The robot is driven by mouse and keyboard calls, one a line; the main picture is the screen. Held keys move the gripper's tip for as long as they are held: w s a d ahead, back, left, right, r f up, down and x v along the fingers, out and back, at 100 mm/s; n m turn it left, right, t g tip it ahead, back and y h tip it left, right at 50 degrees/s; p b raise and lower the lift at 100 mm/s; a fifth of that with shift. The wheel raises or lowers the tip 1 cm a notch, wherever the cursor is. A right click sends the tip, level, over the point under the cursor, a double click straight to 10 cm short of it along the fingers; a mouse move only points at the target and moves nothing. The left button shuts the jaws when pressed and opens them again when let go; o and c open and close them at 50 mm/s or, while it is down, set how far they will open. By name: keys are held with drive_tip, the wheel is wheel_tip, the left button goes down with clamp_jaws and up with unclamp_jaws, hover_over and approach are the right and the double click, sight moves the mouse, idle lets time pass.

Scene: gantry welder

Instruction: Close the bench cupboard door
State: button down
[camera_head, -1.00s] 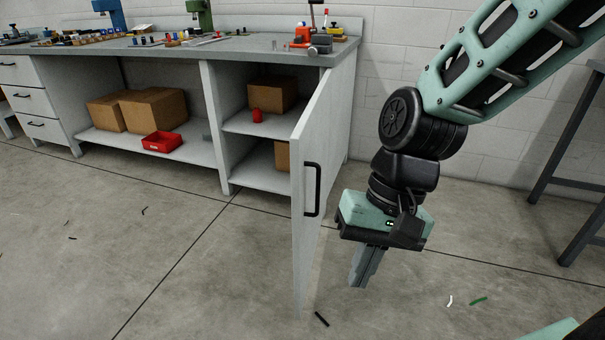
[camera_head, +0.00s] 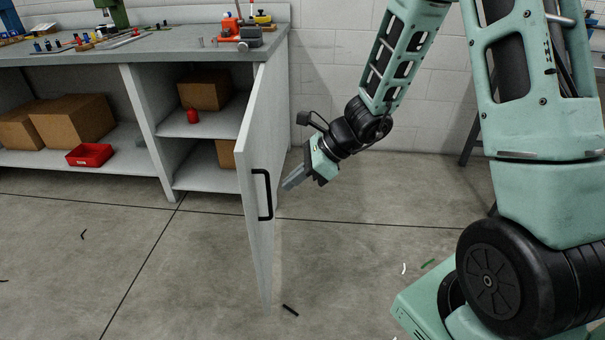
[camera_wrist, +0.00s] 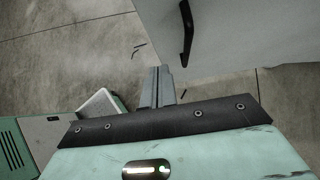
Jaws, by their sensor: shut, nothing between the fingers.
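The bench cupboard door (camera_head: 262,130) is a pale grey panel that stands wide open, sticking out from the right end of the bench towards me. Its black bar handle (camera_head: 263,195) is on the face turned to me, and it also shows in the wrist view (camera_wrist: 186,32). My gripper (camera_head: 290,183) is shut and empty. It is on the right side of the door, close to its outer face and beyond the handle in the head view. In the wrist view the shut fingers (camera_wrist: 157,88) point towards the door (camera_wrist: 245,35); I cannot tell whether they touch it.
The open cupboard holds cardboard boxes (camera_head: 204,90) and a red can (camera_head: 193,115). A red bin (camera_head: 89,154) and larger boxes lie on the open shelf. Tools stand on the bench top (camera_head: 150,45). Small scraps lie on the otherwise clear floor (camera_head: 185,270). A white wall is behind.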

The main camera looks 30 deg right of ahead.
sight(252, 200)
drive_tip(key=a+f, duration=0.1)
drive_tip(key=w+a, duration=0.1)
drive_tip(key=a, duration=0.1)
drive_tip(key=w+a+f+b, duration=0.1)
drive_tip(key=shift+w+a+f, duration=0.15)
drive_tip(key=shift+a+f, duration=0.15)
drive_tip(key=shift+w+a, duration=0.4)
drive_tip(key=shift+a, duration=0.25)
